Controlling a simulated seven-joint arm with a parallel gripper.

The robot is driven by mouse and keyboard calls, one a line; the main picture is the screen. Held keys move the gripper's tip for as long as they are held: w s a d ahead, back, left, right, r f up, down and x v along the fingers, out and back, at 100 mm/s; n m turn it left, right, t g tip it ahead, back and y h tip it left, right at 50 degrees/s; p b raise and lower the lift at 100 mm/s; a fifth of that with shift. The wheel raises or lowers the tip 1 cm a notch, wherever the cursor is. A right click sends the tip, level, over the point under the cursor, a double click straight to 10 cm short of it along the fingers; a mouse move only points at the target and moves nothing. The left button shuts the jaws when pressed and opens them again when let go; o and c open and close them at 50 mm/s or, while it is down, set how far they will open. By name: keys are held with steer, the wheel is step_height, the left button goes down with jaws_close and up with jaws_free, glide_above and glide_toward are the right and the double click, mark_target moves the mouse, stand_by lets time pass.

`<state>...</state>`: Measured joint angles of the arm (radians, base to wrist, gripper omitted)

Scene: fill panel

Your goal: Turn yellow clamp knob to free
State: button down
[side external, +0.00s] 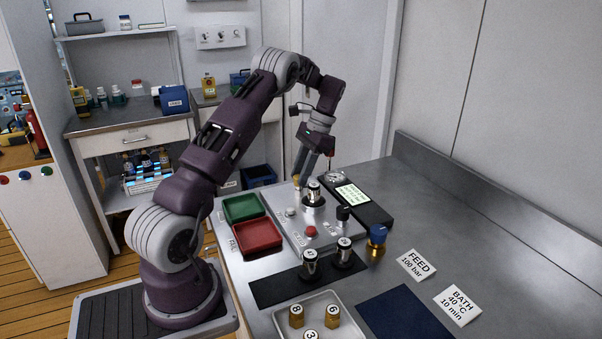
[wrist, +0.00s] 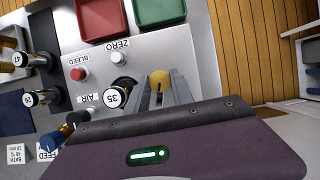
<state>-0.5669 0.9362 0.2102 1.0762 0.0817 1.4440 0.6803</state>
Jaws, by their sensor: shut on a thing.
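The yellow clamp knob (wrist: 160,77) shows as a round yellow top between my two fingers in the wrist view. In the side view only a small yellow part of the knob (side external: 296,180) shows at the fingertips. My gripper (wrist: 161,90) is shut on the knob, pointing down at the grey panel (side external: 320,235). Its fingers (side external: 299,172) also show in the side view. The knob's lower part and any markings beside it are hidden by the fingers.
A cylinder marked 35 (wrist: 117,94) stands close beside my fingers. The panel also bears a red BLEED button (wrist: 78,74), a ZERO button (wrist: 117,58) and an AIR label. Red (side external: 258,236) and green (side external: 241,208) trays lie left of it. The bench's far right is clear.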

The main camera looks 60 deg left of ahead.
steer(key=c, duration=1.1)
jaws_free()
steer(key=v, duration=0.7)
